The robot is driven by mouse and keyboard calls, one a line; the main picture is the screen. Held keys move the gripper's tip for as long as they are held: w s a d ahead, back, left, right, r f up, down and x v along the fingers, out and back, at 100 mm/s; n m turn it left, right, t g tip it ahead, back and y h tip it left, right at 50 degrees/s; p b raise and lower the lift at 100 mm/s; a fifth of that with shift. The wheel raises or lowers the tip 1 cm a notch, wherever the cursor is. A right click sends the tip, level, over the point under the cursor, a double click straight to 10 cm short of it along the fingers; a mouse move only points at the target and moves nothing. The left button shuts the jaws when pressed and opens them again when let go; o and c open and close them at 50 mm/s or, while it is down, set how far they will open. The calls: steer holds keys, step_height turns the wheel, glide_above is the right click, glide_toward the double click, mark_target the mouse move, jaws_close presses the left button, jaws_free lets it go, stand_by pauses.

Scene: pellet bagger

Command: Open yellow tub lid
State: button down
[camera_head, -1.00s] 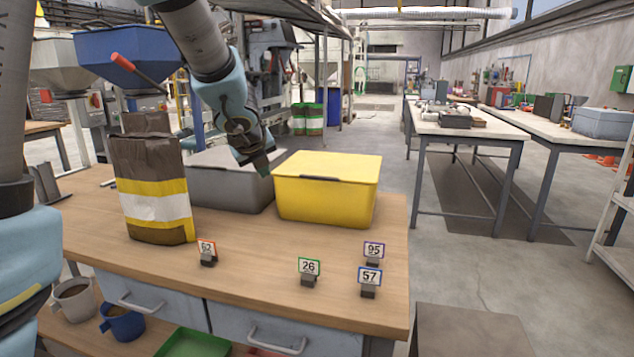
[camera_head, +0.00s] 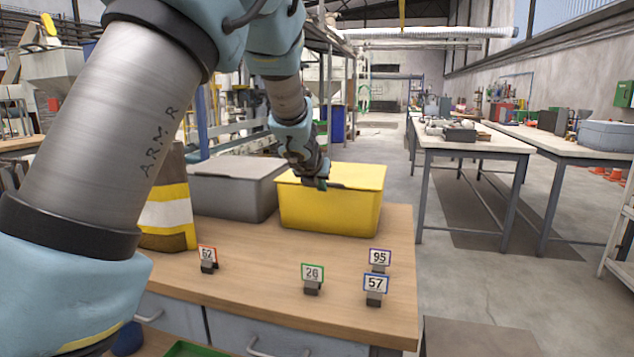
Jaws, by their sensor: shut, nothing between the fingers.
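The yellow tub (camera_head: 335,213) stands at the back right of the wooden workbench. Its yellow lid (camera_head: 357,175) lies closed on top, with a dark handle strip along the front edge, partly hidden by my gripper. My gripper (camera_head: 322,184) is shut and empty. It points down at the front left of the yellow lid, close to the handle; I cannot tell whether it touches it. My arm (camera_head: 140,110) crosses the left of the view.
A grey tub (camera_head: 232,190) stands left of the yellow one. A brown, yellow and white bag (camera_head: 168,220) is partly behind my arm. Number cards 62 (camera_head: 208,256), 26 (camera_head: 312,275), 95 (camera_head: 380,258) and 57 (camera_head: 375,285) stand in front. The bench front between them is clear.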

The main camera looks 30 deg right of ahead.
steer(key=shift+w+d+r+p, duration=0.2)
steer(key=shift+r+p, duration=0.35)
steer(key=shift+r, duration=0.4)
steer(key=shift+w+d+r+p, duration=0.15)
steer(key=shift+r+p, duration=0.4)
steer(key=shift+r, duration=0.35)
steer(key=shift+a, duration=0.1)
